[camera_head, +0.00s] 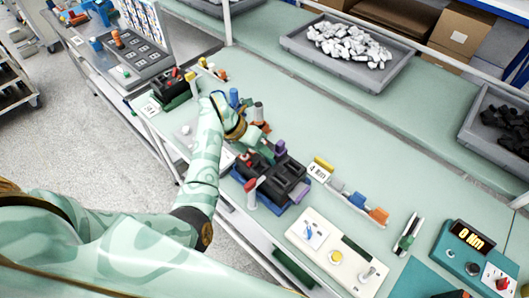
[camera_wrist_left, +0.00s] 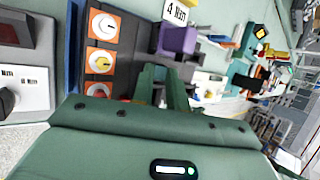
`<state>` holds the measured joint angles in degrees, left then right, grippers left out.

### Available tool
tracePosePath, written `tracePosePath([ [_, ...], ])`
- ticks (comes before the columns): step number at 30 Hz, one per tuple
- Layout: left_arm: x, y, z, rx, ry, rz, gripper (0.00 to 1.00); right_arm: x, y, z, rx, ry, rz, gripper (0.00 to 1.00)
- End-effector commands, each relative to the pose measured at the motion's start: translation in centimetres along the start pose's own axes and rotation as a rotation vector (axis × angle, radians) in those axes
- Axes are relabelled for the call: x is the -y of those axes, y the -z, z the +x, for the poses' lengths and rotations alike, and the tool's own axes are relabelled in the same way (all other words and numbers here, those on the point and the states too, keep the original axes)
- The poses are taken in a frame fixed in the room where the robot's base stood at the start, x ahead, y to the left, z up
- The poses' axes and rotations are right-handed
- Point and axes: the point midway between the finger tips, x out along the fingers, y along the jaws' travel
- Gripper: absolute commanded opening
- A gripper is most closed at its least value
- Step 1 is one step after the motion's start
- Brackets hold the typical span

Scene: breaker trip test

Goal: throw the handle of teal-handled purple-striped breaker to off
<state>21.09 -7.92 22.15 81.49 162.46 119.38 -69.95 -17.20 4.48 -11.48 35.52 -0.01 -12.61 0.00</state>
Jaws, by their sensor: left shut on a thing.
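A black breaker block (camera_head: 288,178) stands on a blue base near the table's front edge. Its orange-and-white labels (camera_wrist_left: 101,60) show in the left wrist view. My left gripper (camera_head: 262,150) reaches down at the block's far end, and its green fingers (camera_wrist_left: 165,88) are shut on a handle there. The fingers mostly hide this handle, so its colour and tilt cannot be told. A purple piece (camera_head: 280,147) sits right beside the fingers, also seen in the left wrist view (camera_wrist_left: 178,42). A red handle (camera_head: 251,186) sticks up at the near side. My right gripper is not in view.
A row of coloured blocks (camera_head: 357,200) lies right of the breaker block. A white panel with knobs (camera_head: 332,250) is nearer, and a teal torque display (camera_head: 468,243) stands at right. Grey trays (camera_head: 300,46) stand at the back.

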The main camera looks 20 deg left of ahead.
Motion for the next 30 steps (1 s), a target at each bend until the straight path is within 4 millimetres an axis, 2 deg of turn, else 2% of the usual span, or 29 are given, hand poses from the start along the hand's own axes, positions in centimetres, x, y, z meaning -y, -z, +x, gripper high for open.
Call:
tracePosePath([
  [12, -0.1, 0.0, -0.1, 0.0, 0.005, -0.003, 0.0, -0.2, -0.1, 0.1, 0.001, -0.003, -0.001, 0.36],
  [13, -0.1, 0.0, -0.1, 0.001, 0.005, -0.003, 0.21, -0.2, -0.1, 0.1, 0.001, -0.003, -0.001, 0.36],
  [15, -0.1, 0.0, -0.1, 0.001, 0.005, -0.003, 0.37, -0.2, -0.1, 0.1, 0.001, -0.003, -0.001, 0.36],
  [25, -0.1, 0.0, -0.4, 0.001, 0.003, -0.002, 0.37, -0.2, -0.1, 0.0, 0.001, -0.003, -0.001, 0.36],
  [30, -0.1, -0.1, -3.0, 0.002, -0.001, -0.002, 0.37, -0.2, 0.0, -0.4, 0.0, -0.003, -0.001, 0.36],
])
